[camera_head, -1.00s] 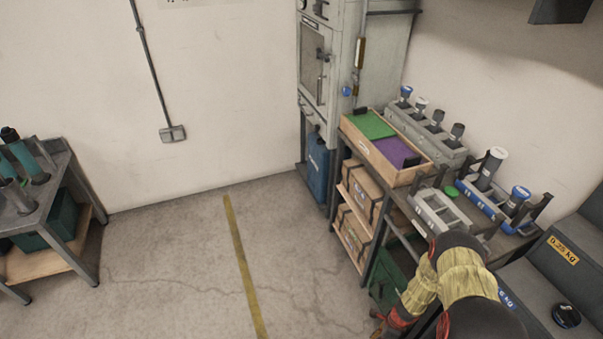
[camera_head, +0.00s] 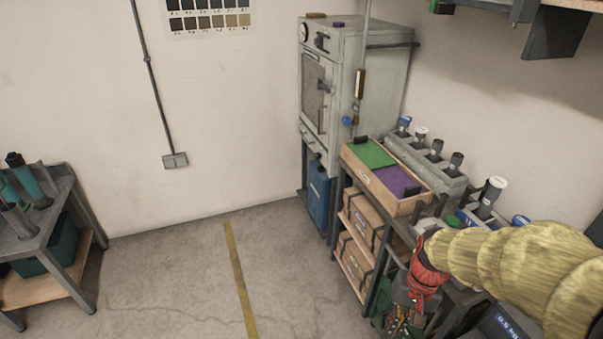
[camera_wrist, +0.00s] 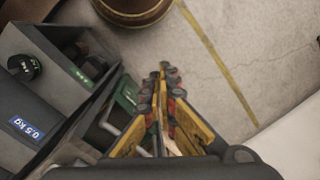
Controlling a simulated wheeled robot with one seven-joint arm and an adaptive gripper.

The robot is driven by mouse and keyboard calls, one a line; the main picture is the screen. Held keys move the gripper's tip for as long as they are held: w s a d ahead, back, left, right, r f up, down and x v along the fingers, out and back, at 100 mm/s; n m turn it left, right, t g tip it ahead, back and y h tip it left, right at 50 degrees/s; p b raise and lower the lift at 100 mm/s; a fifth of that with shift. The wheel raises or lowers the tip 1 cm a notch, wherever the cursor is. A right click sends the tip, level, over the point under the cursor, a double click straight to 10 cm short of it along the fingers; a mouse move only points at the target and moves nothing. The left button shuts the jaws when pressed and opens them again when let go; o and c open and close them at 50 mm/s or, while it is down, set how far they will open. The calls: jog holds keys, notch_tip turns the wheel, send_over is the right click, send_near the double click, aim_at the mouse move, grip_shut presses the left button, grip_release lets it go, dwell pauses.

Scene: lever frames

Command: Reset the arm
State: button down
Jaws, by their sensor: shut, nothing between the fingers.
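My arm (camera_head: 500,258), in a yellow ribbed sleeve with a red cuff, reaches in from the right in the head view. My gripper (camera_head: 405,318) hangs low in front of the shelf rack, partly blurred into the clutter behind it. In the wrist view its yellow and dark fingers (camera_wrist: 163,85) run together at their tips, shut with nothing between them. Beneath them lie the floor and the edge of dark furniture.
A rack holds a wooden tray (camera_head: 420,206) with green and purple panels and cartons (camera_head: 362,222). A grey cabinet (camera_head: 340,85) stands behind, a bench (camera_head: 35,235) at left. In the wrist view are a dark bin (camera_wrist: 85,55) and a round brown pot (camera_wrist: 132,12). Floor (camera_head: 170,270) at centre-left is clear.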

jog(key=s+a+r+n+t, duration=0.1)
jog(key=s+r+t, duration=0.2)
jog(key=r, duration=0.7)
jog(key=s+a+r+n+t+h+p, duration=0.1)
jog(key=s+a+r+n+t, duration=0.1)
jog(key=r, duration=0.8)
jog(key=shift+s+a+r+t, duration=0.2)
jog(key=shift+s+t, duration=0.4)
jog(key=shift+s, duration=0.6)
